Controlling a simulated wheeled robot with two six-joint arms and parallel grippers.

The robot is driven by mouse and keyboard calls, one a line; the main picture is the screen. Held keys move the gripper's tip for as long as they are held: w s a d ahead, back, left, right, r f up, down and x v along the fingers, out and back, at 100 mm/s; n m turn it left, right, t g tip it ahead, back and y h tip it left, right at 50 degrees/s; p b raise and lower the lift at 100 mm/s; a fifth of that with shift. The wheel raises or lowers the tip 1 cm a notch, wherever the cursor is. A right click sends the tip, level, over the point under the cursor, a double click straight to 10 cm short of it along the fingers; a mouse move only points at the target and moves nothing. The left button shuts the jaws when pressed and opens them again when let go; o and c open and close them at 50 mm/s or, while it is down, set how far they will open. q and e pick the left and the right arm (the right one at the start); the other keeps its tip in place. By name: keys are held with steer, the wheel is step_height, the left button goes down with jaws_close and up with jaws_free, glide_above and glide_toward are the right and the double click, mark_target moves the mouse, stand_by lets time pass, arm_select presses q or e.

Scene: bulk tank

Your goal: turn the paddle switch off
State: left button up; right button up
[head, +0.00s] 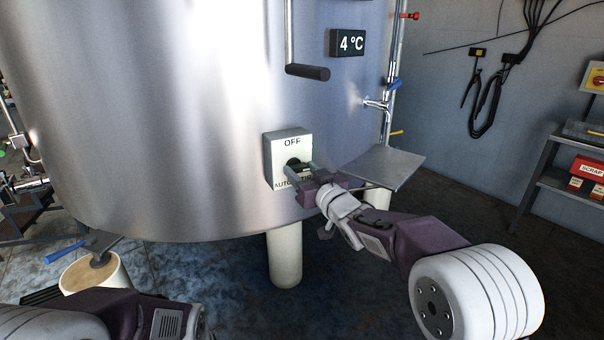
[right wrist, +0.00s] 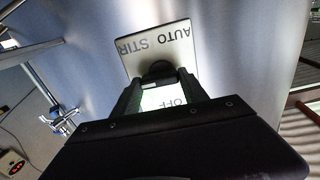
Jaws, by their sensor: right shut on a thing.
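The paddle switch is a pale grey box (head: 272,163) on the side of the steel tank, with "OFF" at its top and "AUTO STIR" at its bottom. Its dark paddle (head: 293,162) sits in the middle of the face. My right gripper (head: 300,169) reaches in from the lower right and is shut on the paddle. In the right wrist view the dark paddle (right wrist: 160,69) is between the fingertips, and the labels on the switch plate (right wrist: 128,60) read upside down. The fingers partly cover the paddle, so I cannot tell which way it points. My left gripper is out of view.
A sloping metal shelf (head: 385,166) is just right of the switch. A tap (head: 378,104) is at upper right. A white leg (head: 284,255) stands below the tank (head: 170,130).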

steer(key=n+b, duration=0.1)
steer(key=n, duration=0.3)
steer(key=shift+b, duration=0.4)
steer(key=n+b, duration=0.2)
steer(key=n, duration=0.3)
steer(key=shift+a, duration=0.1)
steer(key=n+b, duration=0.3)
steer(key=n, duration=0.2)
steer(key=shift+s+a, duration=0.1)
steer(key=shift+n+b, duration=0.7)
steer(key=shift+n, duration=1.2)
steer(key=o, duration=1.4)
steer(key=shift+s+r, duration=0.1)
